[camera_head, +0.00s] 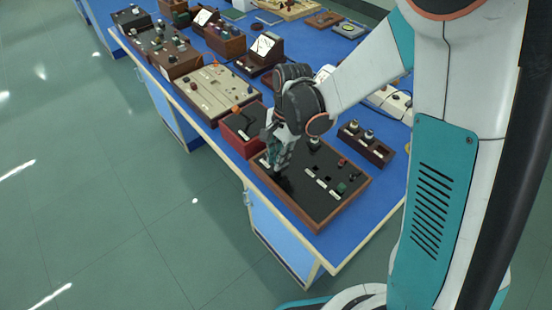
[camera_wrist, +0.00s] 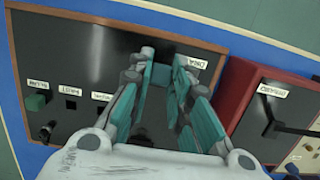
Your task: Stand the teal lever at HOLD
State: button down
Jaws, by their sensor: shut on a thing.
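The black panel (camera_head: 302,201) in a wooden frame lies near the bench's front corner. It also fills the left of the wrist view (camera_wrist: 85,45), with white labels and small square openings. My gripper (camera_head: 281,168) reaches down onto the panel's left part. In the wrist view its teal fingers (camera_wrist: 164,68) are close together over the panel, beside a white label (camera_wrist: 198,62) whose word I cannot read. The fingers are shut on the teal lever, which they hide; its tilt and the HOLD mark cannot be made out.
A red box (camera_wrist: 236,88) with a black handle (camera_wrist: 285,130) stands right of the panel in the wrist view. A green button (camera_wrist: 37,102) and a black knob (camera_wrist: 47,131) sit at the panel's other end. A small wooden box (camera_head: 367,148) stands behind.

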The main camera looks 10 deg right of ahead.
jog(key=shift+w+d+f+g+y+b, duration=0.1)
jog(key=shift+w+d+g+y+b, duration=0.15)
jog(key=shift+d+g+y+b, duration=0.25)
jog(key=shift+w+d+f+g+y+b, duration=0.1)
jog(key=shift+w+d+g+y+b, duration=0.15)
jog(key=shift+y, duration=0.45)
jog(key=shift+w+d+r+g+y, duration=0.1)
jog(key=shift+d+r+g+y, duration=0.15)
jog(key=shift+g+y, duration=0.15)
jog(key=c, duration=1.5)
grip_release()
jog(key=v, duration=1.2)
